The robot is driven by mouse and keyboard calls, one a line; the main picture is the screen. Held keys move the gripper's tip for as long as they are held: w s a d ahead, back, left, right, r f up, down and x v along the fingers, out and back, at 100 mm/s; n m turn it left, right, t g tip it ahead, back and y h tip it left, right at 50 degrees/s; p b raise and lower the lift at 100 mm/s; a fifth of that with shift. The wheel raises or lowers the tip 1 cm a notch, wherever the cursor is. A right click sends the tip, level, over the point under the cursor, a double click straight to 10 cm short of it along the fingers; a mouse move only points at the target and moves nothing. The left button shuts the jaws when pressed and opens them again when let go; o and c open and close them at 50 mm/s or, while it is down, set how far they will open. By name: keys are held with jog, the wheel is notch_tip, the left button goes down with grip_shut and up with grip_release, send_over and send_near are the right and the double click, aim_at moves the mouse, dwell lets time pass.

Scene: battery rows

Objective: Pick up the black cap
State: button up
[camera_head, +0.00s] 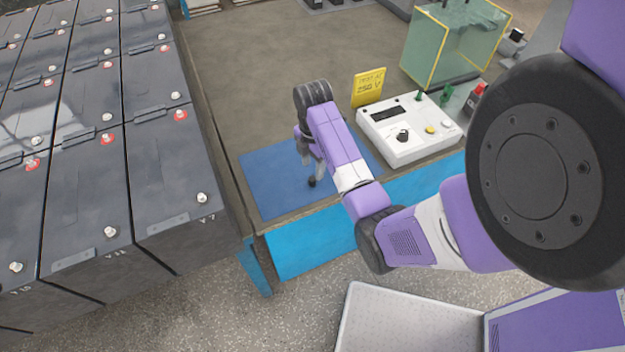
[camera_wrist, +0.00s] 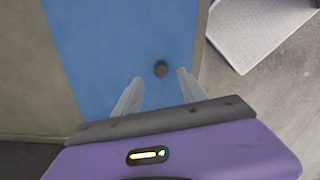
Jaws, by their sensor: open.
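The black cap (camera_wrist: 160,69) is a small dark round piece on the blue mat (camera_wrist: 100,30) in the wrist view. It sits just beyond and between the two pale fingers of my gripper (camera_wrist: 160,80), which is open and empty. In the head view the cap (camera_head: 311,181) shows as a dark spot by the fingertips of my gripper (camera_head: 308,170), over the blue mat near the bench's front edge. I cannot tell the exact height of the fingers above the cap.
Rows of black batteries (camera_head: 80,190) fill the left. A white test box (camera_head: 410,130), a yellow sign (camera_head: 368,87) and a glass tank (camera_head: 455,45) stand on the bench to the right of my arm. The bench behind the mat is mostly clear.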

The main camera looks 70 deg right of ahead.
aim_at(313, 178)
notch_tip(313, 178, down, 5)
jog(key=shift+a+p, duration=0.15)
jog(key=shift+p, duration=0.15)
jog(key=shift+c, duration=0.5)
grip_shut()
